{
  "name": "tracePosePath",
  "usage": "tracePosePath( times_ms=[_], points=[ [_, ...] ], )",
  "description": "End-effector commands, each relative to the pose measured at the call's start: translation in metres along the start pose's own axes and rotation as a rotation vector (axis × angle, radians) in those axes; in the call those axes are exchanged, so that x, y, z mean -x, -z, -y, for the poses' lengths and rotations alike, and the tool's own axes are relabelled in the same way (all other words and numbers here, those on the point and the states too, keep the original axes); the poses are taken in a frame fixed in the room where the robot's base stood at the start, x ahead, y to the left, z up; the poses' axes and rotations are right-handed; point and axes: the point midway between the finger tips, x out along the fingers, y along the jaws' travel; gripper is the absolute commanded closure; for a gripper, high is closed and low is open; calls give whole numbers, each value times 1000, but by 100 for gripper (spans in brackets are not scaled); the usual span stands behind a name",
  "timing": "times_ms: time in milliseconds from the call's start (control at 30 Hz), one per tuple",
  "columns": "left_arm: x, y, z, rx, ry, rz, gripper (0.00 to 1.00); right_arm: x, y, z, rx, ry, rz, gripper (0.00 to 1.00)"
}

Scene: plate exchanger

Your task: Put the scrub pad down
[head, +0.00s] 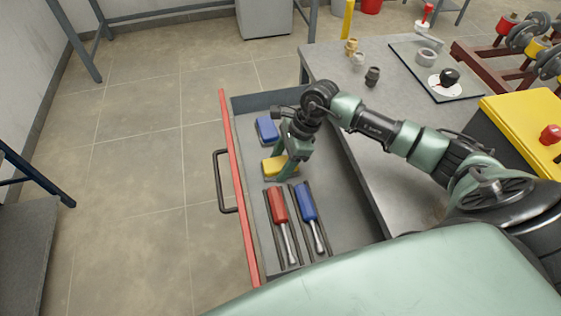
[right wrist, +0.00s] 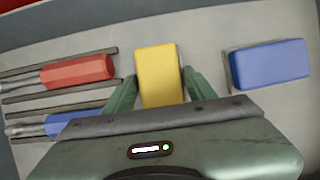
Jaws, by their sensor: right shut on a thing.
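The yellow scrub pad (head: 271,166) is in the open drawer (head: 345,222), at its front side, between the blue block and the screwdrivers. My right gripper (head: 284,171) reaches down into the drawer and is shut on the pad. In the right wrist view, the yellow pad (right wrist: 158,68) sits between the two green fingers of the right gripper (right wrist: 160,84). The pad is on or very close to the drawer floor; I cannot tell whether it touches. My left gripper is not in view.
A blue block (head: 267,129) lies beyond the pad. A red screwdriver (head: 277,205) and a blue screwdriver (head: 306,204) lie between dark rails on the near side. The red drawer front (head: 235,180) has a dark handle (head: 219,182). The grey bench (head: 375,125) borders the drawer on the right.

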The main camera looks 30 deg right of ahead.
Motion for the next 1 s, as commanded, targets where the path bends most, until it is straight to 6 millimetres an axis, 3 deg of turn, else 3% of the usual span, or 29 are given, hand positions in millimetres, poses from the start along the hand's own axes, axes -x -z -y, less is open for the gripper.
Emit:
tracePosePath(
  times_ms=[67, 100, 133, 533, 1000],
  points=[
    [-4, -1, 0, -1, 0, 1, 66, -3, 1, 0, 0, 0, 0, 82],
    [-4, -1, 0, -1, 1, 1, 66, -3, 1, 0, 0, 0, 0, 42],
    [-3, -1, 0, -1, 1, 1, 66, -2, 1, 0, 0, 0, 0, 35],
    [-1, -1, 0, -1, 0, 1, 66, 6, 0, 0, 1, 1, -1, 35],
    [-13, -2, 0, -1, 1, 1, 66, 99, 0, 1, 1, 3, -1, 35]
  ],
)
